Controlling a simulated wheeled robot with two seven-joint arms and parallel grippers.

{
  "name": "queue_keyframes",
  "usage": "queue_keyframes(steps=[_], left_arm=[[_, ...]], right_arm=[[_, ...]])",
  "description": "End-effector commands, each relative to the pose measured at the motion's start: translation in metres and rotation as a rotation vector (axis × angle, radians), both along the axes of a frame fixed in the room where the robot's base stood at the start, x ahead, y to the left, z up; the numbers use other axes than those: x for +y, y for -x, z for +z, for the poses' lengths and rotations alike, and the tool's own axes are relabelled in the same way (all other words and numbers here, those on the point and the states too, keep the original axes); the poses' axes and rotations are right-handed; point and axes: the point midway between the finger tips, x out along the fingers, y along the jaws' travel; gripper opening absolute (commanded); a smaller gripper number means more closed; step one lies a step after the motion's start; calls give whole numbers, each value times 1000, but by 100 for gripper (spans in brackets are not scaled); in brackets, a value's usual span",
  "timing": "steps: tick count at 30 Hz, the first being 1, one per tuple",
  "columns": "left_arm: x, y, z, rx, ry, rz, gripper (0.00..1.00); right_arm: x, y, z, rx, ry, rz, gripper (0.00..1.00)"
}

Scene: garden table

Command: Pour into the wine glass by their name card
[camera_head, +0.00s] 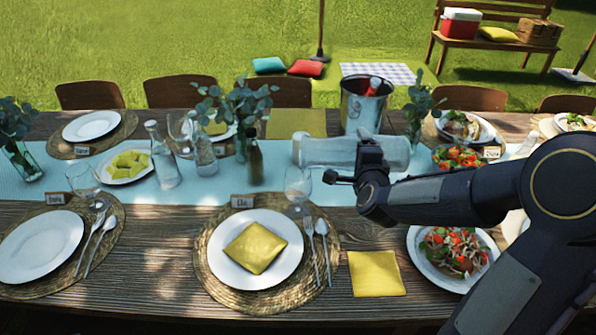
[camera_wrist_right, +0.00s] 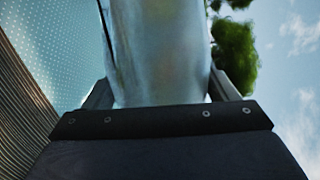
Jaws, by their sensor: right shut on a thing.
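My right gripper (camera_head: 370,152) is shut around a clear glass bottle (camera_head: 330,151), held lying nearly level above the table. The bottle's narrower end points left, just above a wine glass (camera_head: 298,182). I cannot tell whether liquid is flowing. That glass stands upright at the upper right of the middle place setting, whose name card (camera_head: 242,201) has writing too small to read surely. In the right wrist view the bottle (camera_wrist_right: 160,50) fills the space between both fingers. Another wine glass (camera_head: 83,181) stands by the left setting's name card (camera_head: 55,199). My left gripper is out of view.
A metal ice bucket (camera_head: 362,112) stands behind the held bottle. Clear bottles (camera_head: 162,158), a dark bottle (camera_head: 254,163) and a leafy vase (camera_head: 240,108) stand left of it. A plate with a yellow napkin (camera_head: 256,248) and a salad plate (camera_head: 418,262) lie in front.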

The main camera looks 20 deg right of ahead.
Motion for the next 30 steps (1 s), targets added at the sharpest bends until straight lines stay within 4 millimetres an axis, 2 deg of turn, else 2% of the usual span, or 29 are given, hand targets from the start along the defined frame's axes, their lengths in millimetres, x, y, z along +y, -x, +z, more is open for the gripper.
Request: queue_keyframes(steps=[26,28,30], left_arm=[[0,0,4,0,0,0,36],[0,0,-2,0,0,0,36],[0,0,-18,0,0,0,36]], right_arm=[[1,0,6,-1,24,-1,27],[0,1,0,-5,9,-2,27],[-3,2,-14,-20,-46,-2,27]])
